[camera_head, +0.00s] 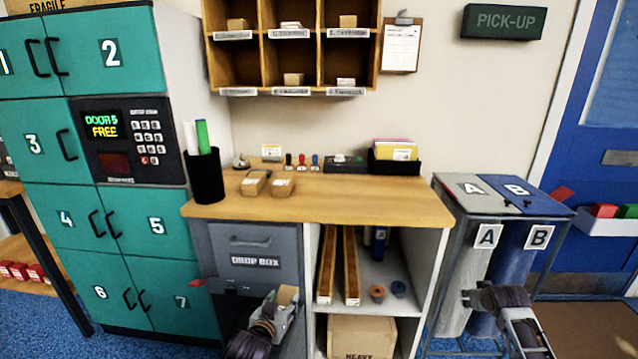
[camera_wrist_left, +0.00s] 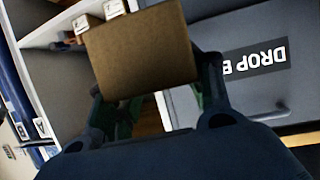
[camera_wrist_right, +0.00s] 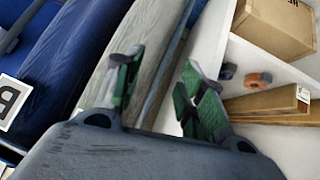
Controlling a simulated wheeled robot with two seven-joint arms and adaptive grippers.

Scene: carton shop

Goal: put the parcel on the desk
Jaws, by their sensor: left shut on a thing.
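A brown cardboard parcel (camera_head: 287,295) is held in my left gripper (camera_head: 281,310), in front of the drop box cabinet and below the desk's top. In the left wrist view the parcel (camera_wrist_left: 140,50) fills the space between the fingers, which are shut on it. The desk (camera_head: 350,199) has a wooden top with a bare stretch along its front and middle. My right gripper (camera_head: 483,300) is at the lower right, in front of the A and B bins. In the right wrist view its fingers (camera_wrist_right: 160,80) are apart with nothing between them.
Stamps and a black card holder (camera_head: 395,163) line the back. The drop box (camera_head: 254,262) and open shelves are below. Teal lockers (camera_head: 140,130) stand left.

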